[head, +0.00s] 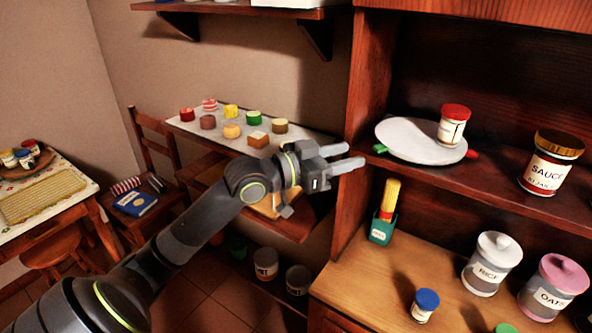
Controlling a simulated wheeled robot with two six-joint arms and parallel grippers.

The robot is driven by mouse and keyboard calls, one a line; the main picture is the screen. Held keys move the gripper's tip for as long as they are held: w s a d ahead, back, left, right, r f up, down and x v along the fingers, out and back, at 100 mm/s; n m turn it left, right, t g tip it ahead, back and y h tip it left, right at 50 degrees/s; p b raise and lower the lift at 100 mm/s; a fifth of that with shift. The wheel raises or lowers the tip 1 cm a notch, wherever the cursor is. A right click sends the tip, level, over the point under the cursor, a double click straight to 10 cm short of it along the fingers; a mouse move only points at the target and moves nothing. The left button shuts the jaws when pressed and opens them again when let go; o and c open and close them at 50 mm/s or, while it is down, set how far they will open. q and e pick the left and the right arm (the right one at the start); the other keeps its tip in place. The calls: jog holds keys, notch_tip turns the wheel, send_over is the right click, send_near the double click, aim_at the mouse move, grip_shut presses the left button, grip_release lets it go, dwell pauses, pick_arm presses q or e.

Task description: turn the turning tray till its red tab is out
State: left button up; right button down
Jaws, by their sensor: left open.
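The turning tray (408,146) is a white round disc on the upper shelf of the dark wood cabinet. A jar with a red lid (453,125) stands upright on the tray's right part. My left gripper (349,156) is open and empty, with its fingers pointing right. My right gripper is out of view.
A sauce jar (552,163) stands right of the tray on the same shelf. The cabinet's upright side panel (362,80) is close to my left gripper. Below are a green brush holder (382,229), a rice jar (490,264) and an oats jar (553,288).

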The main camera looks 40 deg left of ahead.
pick_arm(q)
jog(key=p+v, duration=0.4)
jog(key=v, duration=0.6)
jog(key=shift+s, duration=0.15)
jog(key=shift+c, duration=0.3)
